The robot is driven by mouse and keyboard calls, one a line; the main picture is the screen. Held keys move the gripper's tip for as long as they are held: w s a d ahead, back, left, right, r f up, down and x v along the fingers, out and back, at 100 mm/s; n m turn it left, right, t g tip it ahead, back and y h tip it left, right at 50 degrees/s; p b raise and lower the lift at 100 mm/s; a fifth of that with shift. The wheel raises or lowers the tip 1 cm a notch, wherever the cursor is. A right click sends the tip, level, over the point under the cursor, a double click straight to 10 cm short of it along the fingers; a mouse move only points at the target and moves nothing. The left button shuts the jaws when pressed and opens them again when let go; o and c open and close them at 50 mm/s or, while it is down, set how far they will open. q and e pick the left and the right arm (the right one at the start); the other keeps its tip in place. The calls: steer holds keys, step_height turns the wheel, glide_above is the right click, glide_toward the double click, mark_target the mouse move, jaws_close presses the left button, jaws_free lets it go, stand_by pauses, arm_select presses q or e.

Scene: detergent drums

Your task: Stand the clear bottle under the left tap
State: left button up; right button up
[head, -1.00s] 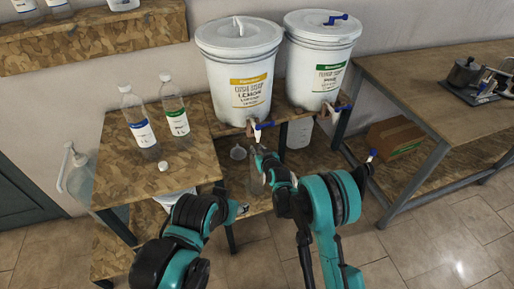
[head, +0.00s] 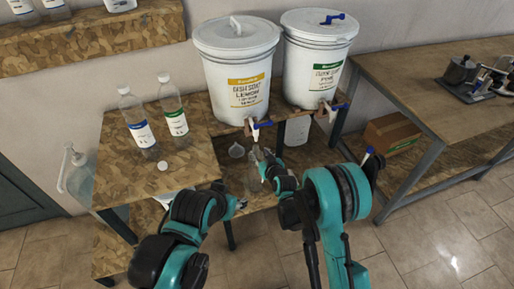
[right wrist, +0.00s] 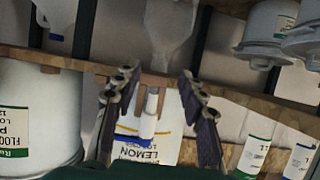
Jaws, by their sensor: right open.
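The clear bottle (head: 254,182) stands upright on the low shelf below the left tap (head: 256,129), partly hidden by my right arm in the head view. In the upside-down right wrist view, the bottle (right wrist: 170,22) shows with its neck towards the tap (right wrist: 151,104). The tap is white with a blue handle, on the lemon drum (head: 238,75). My right gripper (head: 262,157) is open. In the right wrist view its fingers (right wrist: 155,85) frame the tap and bottle neck; contact cannot be told. My left gripper (head: 240,203) is small and partly hidden, lower left.
The pine drum (head: 316,65) with its own tap stands to the right. Two labelled bottles (head: 138,125) (head: 173,117) and a white cap (head: 162,166) are on the left table (head: 120,172). A cardboard box (head: 391,133) is on the right lower shelf.

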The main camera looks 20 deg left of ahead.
steer(key=s+d+r+m+h, duration=0.1)
steer(key=s+d+r, duration=0.3)
steer(key=d+r, duration=0.25)
steer(key=s+d+r+m+g+h, duration=0.1)
steer(key=s+d+r, duration=0.2)
steer(key=d+r, duration=0.3)
steer(key=s+d+r+m+h, duration=0.1)
steer(key=s+d+r, duration=0.3)
steer(key=d, duration=0.3)
steer(key=s+d+r+m+g+h, duration=0.1)
steer(key=s+d+m+h, duration=0.1)
steer(key=s+d, duration=0.6)
steer(key=s+d+r+m+g+h, duration=0.1)
steer(key=s+d+g+h, duration=0.1)
steer(key=s+d, duration=0.5)
steer(key=s+p, duration=0.1)
steer(key=s, duration=0.5)
steer(key=shift+d+m, duration=0.4)
